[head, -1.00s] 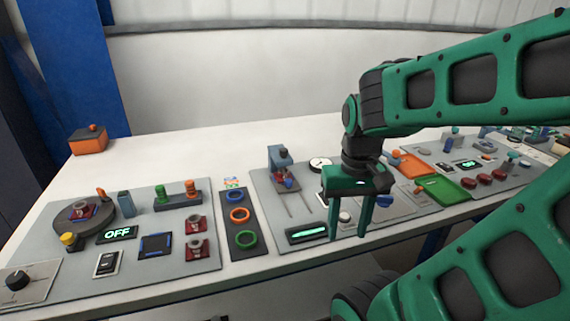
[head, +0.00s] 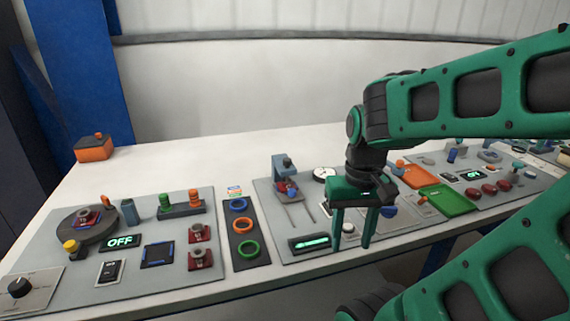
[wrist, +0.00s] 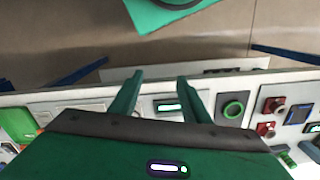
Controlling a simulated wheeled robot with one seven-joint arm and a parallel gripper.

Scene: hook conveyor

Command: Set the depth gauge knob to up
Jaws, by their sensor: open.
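I cannot tell for sure which control is the depth gauge knob. A black rotary knob (head: 18,287) sits on a pale plate at the near left corner of the table; its pointer is too small to read. A round white dial gauge (head: 323,174) lies on the middle panel, just beyond my gripper. My gripper (head: 352,243) is open and empty, fingers pointing down, above the near part of the middle panel. It also shows in the wrist view (wrist: 160,78), beside the green-lit display. My gripper body hides part of the middle panel.
The green-lit display (head: 310,241) is just left of my fingers. A dark strip with blue, orange and green rings (head: 248,250) is further left. The left panel holds a turntable (head: 85,222) and an OFF display (head: 121,241). Orange and green trays (head: 447,201) lie right.

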